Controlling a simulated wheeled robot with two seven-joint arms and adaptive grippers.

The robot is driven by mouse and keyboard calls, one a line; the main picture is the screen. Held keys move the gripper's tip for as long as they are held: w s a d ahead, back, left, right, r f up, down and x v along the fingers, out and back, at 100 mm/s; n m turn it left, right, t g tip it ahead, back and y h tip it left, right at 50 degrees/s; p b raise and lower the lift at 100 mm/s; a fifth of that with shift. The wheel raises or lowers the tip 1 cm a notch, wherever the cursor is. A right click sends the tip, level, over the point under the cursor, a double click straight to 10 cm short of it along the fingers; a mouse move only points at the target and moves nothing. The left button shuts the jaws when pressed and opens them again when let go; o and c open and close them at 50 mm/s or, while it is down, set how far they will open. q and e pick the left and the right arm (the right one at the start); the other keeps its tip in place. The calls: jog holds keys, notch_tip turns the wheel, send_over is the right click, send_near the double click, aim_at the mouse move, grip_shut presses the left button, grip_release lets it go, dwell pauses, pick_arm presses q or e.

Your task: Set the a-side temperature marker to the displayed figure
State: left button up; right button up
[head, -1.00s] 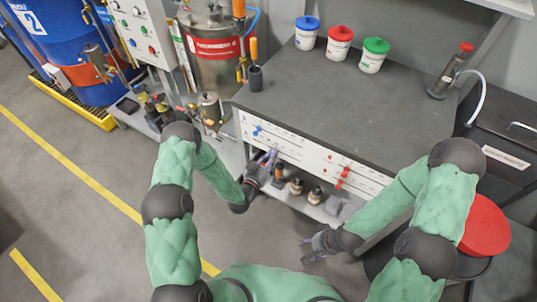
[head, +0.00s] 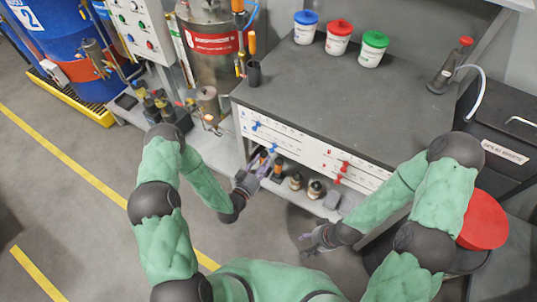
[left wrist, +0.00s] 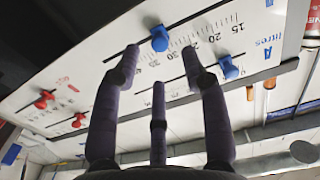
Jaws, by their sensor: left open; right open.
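A white scale panel (head: 300,147) runs along the front of the bench. Its left half carries two blue markers, an upper one (head: 256,125) and a lower one (head: 272,149); its right half has red markers (head: 345,166). In the left wrist view one blue marker (left wrist: 159,38) sits on a numbered scale and another blue marker (left wrist: 228,68) is on a second scale, near the letter A. My left gripper (head: 254,172) is open in front of the blue half; its fingers (left wrist: 159,62) spread below the first blue marker, with nothing visibly held. My right gripper (head: 308,243) is open and empty, away from the panel. I cannot read a displayed figure.
The grey bench top (head: 330,95) holds lidded tubs (head: 339,38) and a bottle (head: 450,65). Small bottles (head: 315,188) stand on the shelf below the panel. A steel tank (head: 212,45) stands at the left; a red lid (head: 483,220) is at the right. Open floor lies front left.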

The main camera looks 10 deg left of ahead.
pick_arm(q)
jog(key=v, duration=0.5)
jog(key=shift+s+a, duration=0.1)
jog(key=shift+s, duration=0.2)
jog(key=shift+f, duration=0.1)
notch_tip(320, 180, down, 5)
jog(key=s+d+n+g, duration=0.1)
jog(key=s+d+g, duration=0.1)
jog(key=g, duration=0.3)
jog(key=s+d+f+n+g+y+p, duration=0.2)
jog(key=s+n+g, duration=0.3)
jog(key=s+g, duration=0.6)
jog(key=s, duration=0.5)
jog(key=shift+s+d+f+g, duration=0.15)
jog(key=shift+s+f+g, duration=0.05)
jog(key=shift+g, duration=0.1)
